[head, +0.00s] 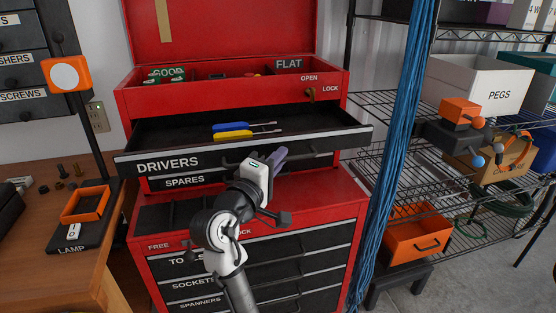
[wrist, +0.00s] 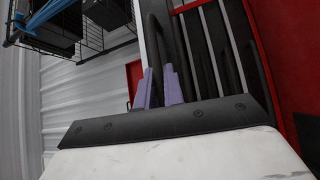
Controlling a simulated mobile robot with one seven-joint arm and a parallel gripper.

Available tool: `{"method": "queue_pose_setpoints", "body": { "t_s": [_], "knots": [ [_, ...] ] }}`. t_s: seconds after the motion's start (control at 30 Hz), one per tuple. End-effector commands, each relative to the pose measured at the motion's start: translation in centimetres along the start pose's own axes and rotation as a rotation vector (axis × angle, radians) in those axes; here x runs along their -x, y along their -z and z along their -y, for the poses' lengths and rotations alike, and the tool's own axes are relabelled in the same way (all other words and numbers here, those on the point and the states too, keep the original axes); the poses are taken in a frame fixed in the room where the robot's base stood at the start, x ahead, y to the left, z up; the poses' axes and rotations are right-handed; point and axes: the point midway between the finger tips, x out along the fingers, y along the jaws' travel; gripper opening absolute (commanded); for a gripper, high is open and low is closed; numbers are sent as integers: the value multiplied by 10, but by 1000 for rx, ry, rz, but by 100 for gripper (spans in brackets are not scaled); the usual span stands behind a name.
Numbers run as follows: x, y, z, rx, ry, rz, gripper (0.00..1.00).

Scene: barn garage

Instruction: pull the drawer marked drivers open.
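The drawer marked DRIVERS (head: 168,164) is pulled out of the red tool chest, showing its dark inside. A blue-handled and a yellow-handled screwdriver (head: 233,134) lie in it. Its dark bar handle (head: 312,154) runs along the front; a dark curved bar (wrist: 182,55) shows in the wrist view. My gripper (head: 279,157) is at the middle of this handle. In the wrist view its two purple fingers (wrist: 158,87) stand close together, with the dark bar running down between them. The exact contact is partly hidden.
The SPARES drawer (head: 184,181) is just below. An OPEN/LOCK key switch (head: 310,94) is above. Blue cables (head: 401,140) hang close on the right, before a wire shelf (head: 410,165). A bench with a lamp (head: 82,180) stands left.

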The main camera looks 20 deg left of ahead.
Motion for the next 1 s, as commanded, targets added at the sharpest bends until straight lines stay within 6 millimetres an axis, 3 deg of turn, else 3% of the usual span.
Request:
{"method": "queue_pose_setpoints", "body": {
  "t_s": [0.03, 0.2, 0.57, 0.67, 1.0],
  "knots": [
    [0, 1, 0, 0, 0, -3, 12],
    [0, 1, 0, 0, 0, -2, 32],
    [7, 1, 1, 0, 0, -3, 32],
    [21, 1, 2, -2, -1, -3, 32],
    [98, 1, 2, -2, 0, -7, 32]
  ]
}}
